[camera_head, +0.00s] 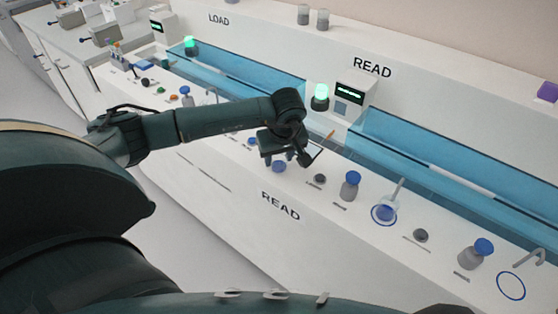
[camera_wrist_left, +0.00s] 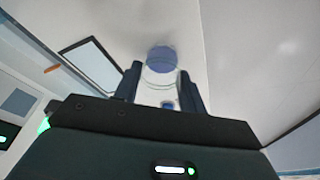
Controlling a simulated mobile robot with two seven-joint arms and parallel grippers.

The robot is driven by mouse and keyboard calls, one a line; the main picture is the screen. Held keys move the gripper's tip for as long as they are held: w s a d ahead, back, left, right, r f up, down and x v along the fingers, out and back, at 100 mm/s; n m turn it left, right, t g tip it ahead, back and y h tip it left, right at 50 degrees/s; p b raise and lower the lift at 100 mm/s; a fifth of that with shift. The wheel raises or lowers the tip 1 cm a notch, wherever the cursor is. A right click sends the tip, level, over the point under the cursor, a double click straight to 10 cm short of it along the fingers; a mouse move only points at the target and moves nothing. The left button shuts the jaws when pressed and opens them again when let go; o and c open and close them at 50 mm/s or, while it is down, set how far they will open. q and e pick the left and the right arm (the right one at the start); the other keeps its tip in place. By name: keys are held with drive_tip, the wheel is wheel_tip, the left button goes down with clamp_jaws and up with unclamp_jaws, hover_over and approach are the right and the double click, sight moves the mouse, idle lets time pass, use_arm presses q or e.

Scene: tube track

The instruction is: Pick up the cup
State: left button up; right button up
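A clear cup (camera_wrist_left: 160,80) with a blue round patch at its far end sits between the two fingers of my left gripper (camera_wrist_left: 161,88). The fingers appear to touch its walls on both sides. In the head view my left gripper (camera_head: 289,157) points down over the front counter, and a blue round patch (camera_head: 279,167) shows just below it. The gripper hides most of the cup there, and I cannot tell whether the cup is off the counter. My right gripper is not in view.
A grey bottle with a blue cap (camera_head: 350,186), a dark knob (camera_head: 320,179) and a spout over a blue-filled ring (camera_head: 384,214) stand to the right. A small tilted panel (camera_head: 315,152) is beside my gripper. A blue track (camera_head: 420,158) runs behind.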

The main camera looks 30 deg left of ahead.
use_arm(q)
drive_tip(key=c, duration=0.4)
